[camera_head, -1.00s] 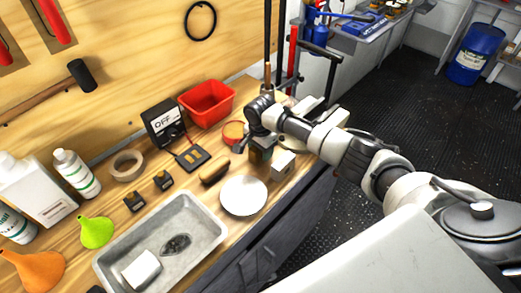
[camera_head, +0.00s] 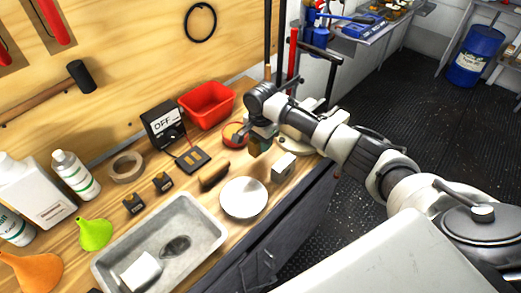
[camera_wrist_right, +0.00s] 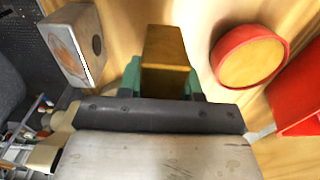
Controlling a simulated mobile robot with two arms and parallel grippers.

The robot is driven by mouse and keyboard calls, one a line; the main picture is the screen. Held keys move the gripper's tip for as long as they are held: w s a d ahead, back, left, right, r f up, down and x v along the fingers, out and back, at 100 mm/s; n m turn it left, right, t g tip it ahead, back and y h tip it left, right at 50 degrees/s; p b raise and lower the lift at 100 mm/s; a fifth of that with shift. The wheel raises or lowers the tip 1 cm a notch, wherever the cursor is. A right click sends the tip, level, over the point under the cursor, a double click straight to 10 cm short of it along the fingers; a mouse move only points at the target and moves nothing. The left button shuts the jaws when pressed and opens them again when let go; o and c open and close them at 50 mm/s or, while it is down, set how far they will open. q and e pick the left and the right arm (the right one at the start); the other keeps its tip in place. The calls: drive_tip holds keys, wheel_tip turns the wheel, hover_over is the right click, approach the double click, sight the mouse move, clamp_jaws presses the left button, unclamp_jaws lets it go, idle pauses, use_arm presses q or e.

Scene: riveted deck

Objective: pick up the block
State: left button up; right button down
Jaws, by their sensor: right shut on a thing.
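My right gripper (camera_head: 262,137) is over the far right end of the wooden bench. In the right wrist view its green fingertips (camera_wrist_right: 162,84) are shut on a yellow-brown block (camera_wrist_right: 164,55), one finger on each side. In the head view the block (camera_head: 256,148) is small and partly hidden by the gripper. It looks a little above the bench top, though the gap is hard to judge. My left gripper is not in view.
A pale block with a round hole (camera_head: 283,167) stands close by, near the bench edge. A red round container (camera_head: 234,134), a red bin (camera_head: 207,104), a white plate (camera_head: 243,198), a brown brush-like piece (camera_head: 214,177) and a grey tray (camera_head: 207,232) are also on the bench.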

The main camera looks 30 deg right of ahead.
drive_tip(key=s+d+r, duration=0.4)
drive_tip(key=s+r, duration=0.3)
drive_tip(key=s, duration=0.4)
drive_tip(key=s+a+r+n, duration=0.3)
drive_tip(key=s+a+n, duration=0.6)
drive_tip(key=a+n, duration=0.4)
drive_tip(key=shift+s+a+n+b, duration=0.2)
drive_tip(key=shift+n+b, duration=0.1)
drive_tip(key=shift+n, duration=0.4)
